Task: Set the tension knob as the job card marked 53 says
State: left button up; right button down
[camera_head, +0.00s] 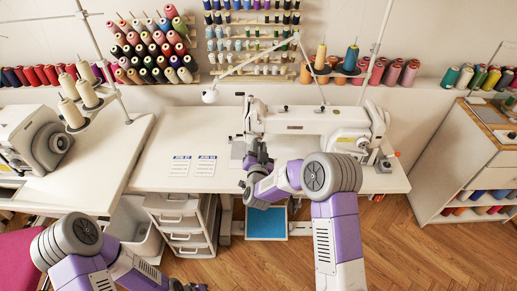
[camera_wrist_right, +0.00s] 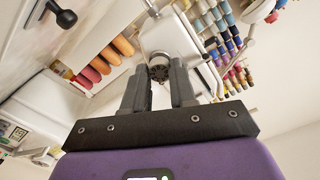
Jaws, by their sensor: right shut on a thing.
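The white sewing machine (camera_head: 318,125) stands on the white table. My right gripper (camera_head: 257,158) is at the left end of the machine, at its head. In the right wrist view, the fingers of my right gripper (camera_wrist_right: 160,88) are shut around a dark round tension knob (camera_wrist_right: 159,71). In the head view the gripper hides the knob, and its setting cannot be read. Two job cards, a left one (camera_head: 180,167) and a right one (camera_head: 205,168), lie flat on the table left of the machine. Their print is too small to read surely. My left gripper (camera_head: 187,287) is at the bottom edge, partly cut off.
The white table (camera_head: 160,140) is bare around the cards. A drawer unit (camera_head: 185,222) and a blue-bottomed tray (camera_head: 266,222) are below its front edge. Another sewing machine (camera_head: 30,140) stands at the left. Thread spools fill the wall racks (camera_head: 150,45) behind.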

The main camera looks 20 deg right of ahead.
jog(key=shift+n, duration=0.9)
jog(key=c, duration=0.9)
grip_release()
jog(key=v, duration=0.7)
jog(key=shift+s+a+p, duration=0.1)
jog(key=shift+s+p, duration=0.25)
jog(key=shift+p, duration=0.05)
